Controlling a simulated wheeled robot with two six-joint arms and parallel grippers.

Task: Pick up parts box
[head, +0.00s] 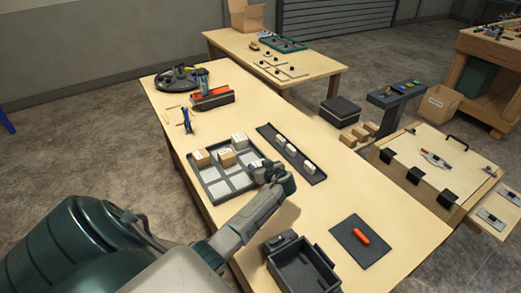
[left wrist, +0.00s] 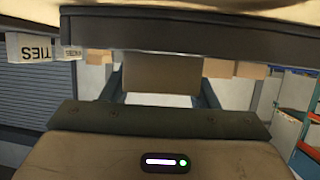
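A grey compartment tray (head: 217,190) lies on the long wooden table, with several small brown and white parts boxes (head: 201,158) in it. My left gripper (head: 268,172) is low over the tray's right side and hides part of it. In the left wrist view, which appears upside down, a plain brown parts box (left wrist: 160,74) sits between the fingers of my left gripper (left wrist: 163,80). The fingers are apart, one on each side of the box; whether they touch it is unclear. White boxes with black lettering (left wrist: 40,46) stand to one side. My right gripper is not in view.
A long dark tray (head: 291,152) with white pieces lies beyond the gripper. A dark open bin (head: 302,268) and a dark mat (head: 360,242) with an orange item are nearer. A red-and-grey holder (head: 211,100) stands at the far left.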

